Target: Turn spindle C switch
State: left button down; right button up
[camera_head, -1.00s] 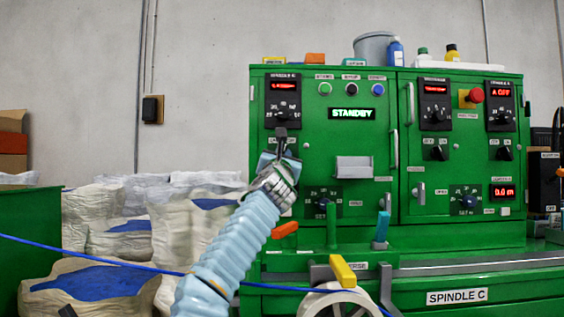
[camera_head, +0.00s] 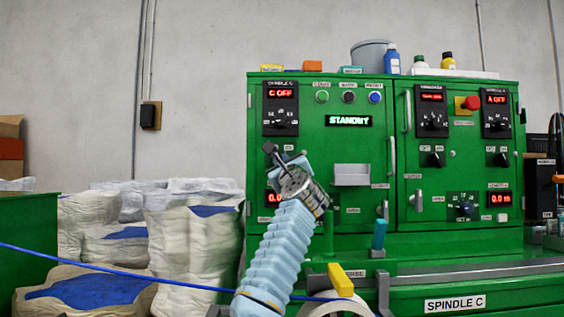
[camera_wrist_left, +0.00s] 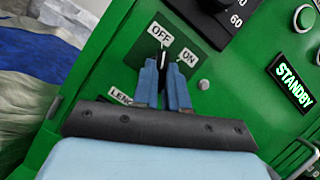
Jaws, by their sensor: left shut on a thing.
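The spindle C switch (camera_wrist_left: 164,58) is a small black lever on a dark plate, with an OFF label (camera_wrist_left: 159,34) above it and an ON label (camera_wrist_left: 188,56) to its right. In the left wrist view, its lever points towards OFF. My left gripper's blue fingers (camera_wrist_left: 165,73) are shut on the lever. In the head view my left gripper (camera_head: 280,158) reaches the left part of the green panel, below the spindle C dial (camera_head: 281,122), and largely hides the switch. The red display (camera_head: 282,93) above the dial reads C OFF. My right gripper is not in view.
The STANDBY display (camera_head: 348,121) is right of the dial, below several push buttons. A grey handle box (camera_head: 352,175) and a red emergency button (camera_head: 472,103) also sit on the panel. A blue cable (camera_head: 110,262) crosses in front of white sacks (camera_head: 190,245) at left.

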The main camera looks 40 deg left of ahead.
pick_arm(q)
jog(key=shift+n, duration=0.4)
jog(key=c, duration=1.2)
grip_release()
jog(key=shift+o, duration=0.2)
jog(key=b+v, duration=1.1)
jog(key=v, duration=0.2)
jog(key=shift+d, duration=0.4)
